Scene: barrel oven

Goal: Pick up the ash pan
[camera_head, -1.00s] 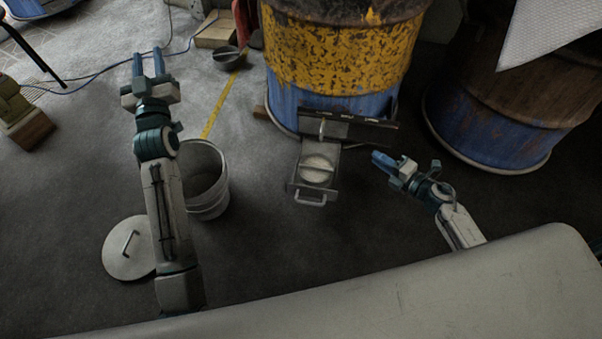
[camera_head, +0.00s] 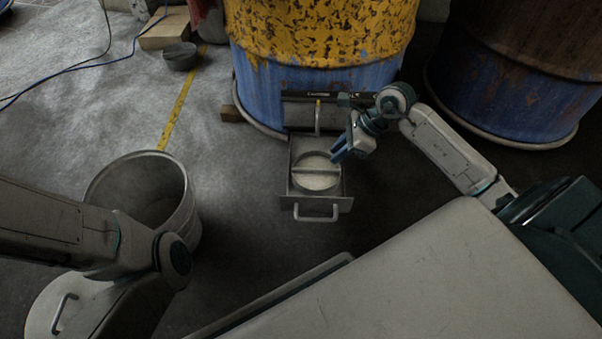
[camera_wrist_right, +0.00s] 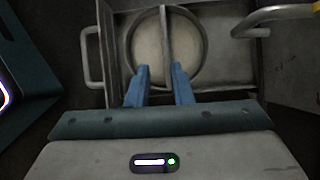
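The ash pan (camera_head: 318,180) is a round, pale-filled pan with a bar across its top. It sits in a metal drawer (camera_head: 343,204) that sticks out below the yellow and blue barrel. My right gripper (camera_head: 336,157) is open and empty at the pan's right edge. In the right wrist view, the blue fingertips (camera_wrist_right: 161,68) are apart at the near rim of the ash pan (camera_wrist_right: 146,42). The near end of the crossbar (camera_wrist_right: 166,35) shows between them; I cannot tell the height gap. My left arm comes in from the left, but its gripper is not in view.
The barrel (camera_head: 320,85) stands behind the drawer. An empty-looking metal bucket (camera_head: 187,215) stands at left, with a round lid (camera_head: 42,310) on the floor, both partly behind my left arm. A second barrel (camera_head: 515,80) stands at right. Bare floor lies between bucket and drawer.

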